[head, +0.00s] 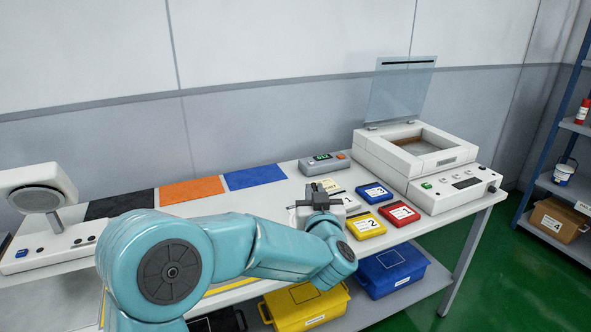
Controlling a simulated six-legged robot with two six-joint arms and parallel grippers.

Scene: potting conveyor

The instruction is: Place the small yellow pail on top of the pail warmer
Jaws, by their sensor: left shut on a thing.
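My left gripper (318,190) is over the front middle of the table, dark grey, with its jaws pointing away from me. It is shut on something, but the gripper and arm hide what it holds. I cannot make out a small yellow pail anywhere. Nothing in view is clearly marked as a pail warmer. A white machine with a raised clear lid (451,157) stands at the right end of the table. A white device with a round grey disc (41,199) stands at the left end. My right gripper is out of view.
Flat blue (375,192), yellow (366,226) and red (400,213) numbered boxes lie right of the gripper. A grey box with a display (324,163) is behind. Black, orange (192,190) and blue mats line the back.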

